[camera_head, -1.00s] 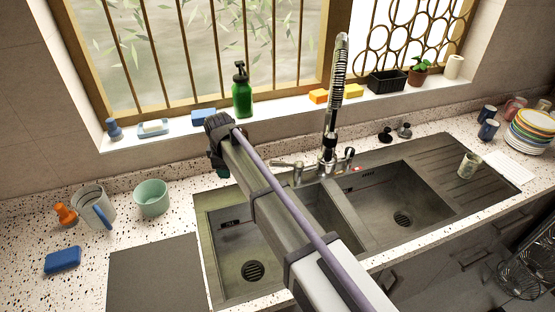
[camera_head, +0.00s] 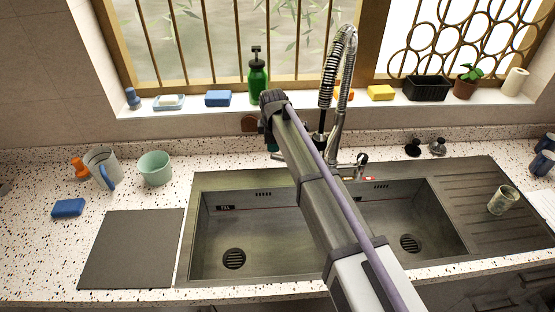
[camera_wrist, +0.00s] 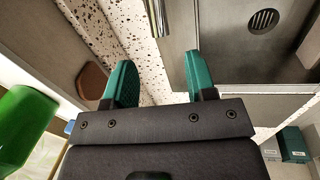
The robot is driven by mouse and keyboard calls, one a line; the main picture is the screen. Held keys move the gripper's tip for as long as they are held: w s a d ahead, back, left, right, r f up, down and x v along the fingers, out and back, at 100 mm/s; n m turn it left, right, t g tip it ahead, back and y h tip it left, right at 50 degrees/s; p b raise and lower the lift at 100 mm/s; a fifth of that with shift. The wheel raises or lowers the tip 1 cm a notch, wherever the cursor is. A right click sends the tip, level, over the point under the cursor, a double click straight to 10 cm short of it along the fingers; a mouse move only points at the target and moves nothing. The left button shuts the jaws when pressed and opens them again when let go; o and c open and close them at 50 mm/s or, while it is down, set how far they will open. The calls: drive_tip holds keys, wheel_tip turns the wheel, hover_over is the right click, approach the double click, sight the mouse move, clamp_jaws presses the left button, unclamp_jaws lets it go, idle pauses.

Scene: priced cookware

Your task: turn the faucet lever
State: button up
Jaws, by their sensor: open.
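The faucet (camera_head: 343,105) stands behind the sink, with a black spring hose and a chrome pipe. A small chrome and dark handle (camera_head: 361,160) with a red mark sits right of its base. The left part of the base is largely hidden behind my arm. My gripper (camera_head: 270,142) points down behind the left basin, left of the faucet, mostly hidden by my wrist. In the wrist view my gripper (camera_wrist: 160,78) has two teal fingers apart with nothing between them. A chrome cylindrical part (camera_wrist: 158,16), likely of the faucet, shows beyond the gap, apart from the fingers.
A green soap bottle (camera_head: 258,82), sponges and a black basket (camera_head: 427,88) stand on the window sill. A brown object (camera_head: 250,123) is near my wrist. A glass (camera_head: 502,200) stands on the drainboard.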

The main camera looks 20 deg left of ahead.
sight(274, 154)
drive_tip(key=f+b, duration=0.2)
drive_tip(key=f, duration=0.1)
drive_tip(key=w+f+b, duration=0.1)
drive_tip(key=f+b, duration=0.5)
drive_tip(key=shift+w+a+f, duration=0.15)
drive_tip(key=shift+w, duration=0.2)
drive_tip(key=shift+c, duration=0.5)
